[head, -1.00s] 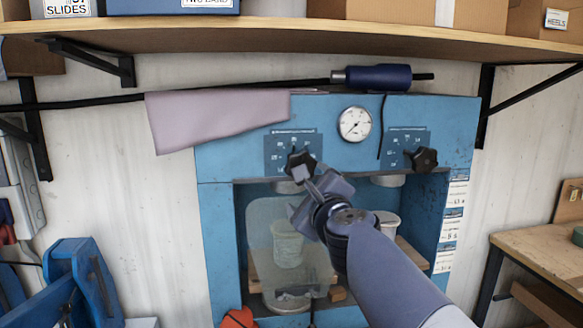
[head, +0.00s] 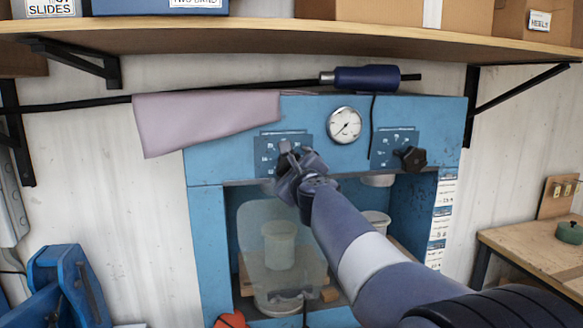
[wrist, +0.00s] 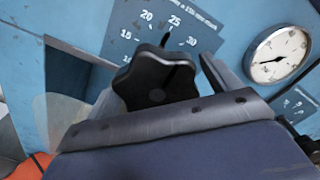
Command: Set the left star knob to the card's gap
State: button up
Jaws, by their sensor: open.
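The left star knob (wrist: 155,82) is black and sits below a blue dial plate (wrist: 165,22) with marks around 15, 20, 25 and 30. Its dark pointer stands between 20 and 25, nearer 25, in the wrist view. My gripper (head: 284,152) is open in front of this knob and hides most of it in the head view. In the wrist view the gripper's fingers (wrist: 146,65) stand on either side of the knob; contact cannot be told. A column of small white-and-blue cards (head: 440,220) hangs on the press's right side, too small to read.
The blue press (head: 200,220) has a round gauge (head: 344,124) and a right star knob (head: 413,159) beside the left dial. A pink cloth (head: 205,122) and a blue-handled rod (head: 366,78) lie along its top. A wooden shelf (head: 300,36) overhangs; a workbench (head: 540,245) stands right.

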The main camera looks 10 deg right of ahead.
jog(key=shift+w, duration=0.3)
jog(key=c, duration=1)
